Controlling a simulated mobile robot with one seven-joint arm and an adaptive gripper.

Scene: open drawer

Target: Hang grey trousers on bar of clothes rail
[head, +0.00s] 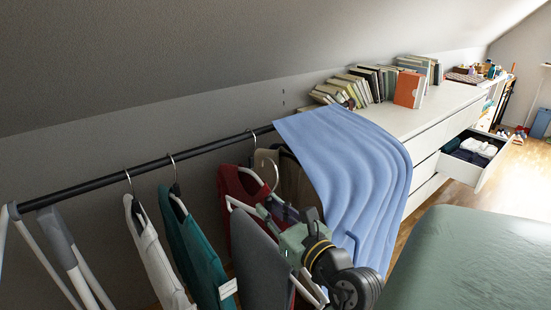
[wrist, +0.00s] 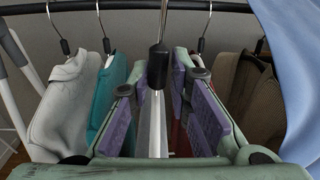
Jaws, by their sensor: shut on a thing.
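The grey trousers (head: 258,262) hang folded over a white hanger below the front side of the rail. My gripper (head: 277,211) is shut on this hanger near its neck. In the wrist view, the hanger's black neck (wrist: 157,66) stands between the purple pads of my gripper (wrist: 163,98). Its metal hook rises to the height of the bar (wrist: 230,6). The black bar of the clothes rail (head: 100,182) also runs across the head view.
A white garment (head: 152,250), a teal one (head: 193,255), a dark red one (head: 238,190) and a brown one (wrist: 258,90) hang near the trousers. A blue cloth (head: 350,165) drapes right of my gripper. A white dresser (head: 425,125) with an open drawer (head: 487,172) stands beyond.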

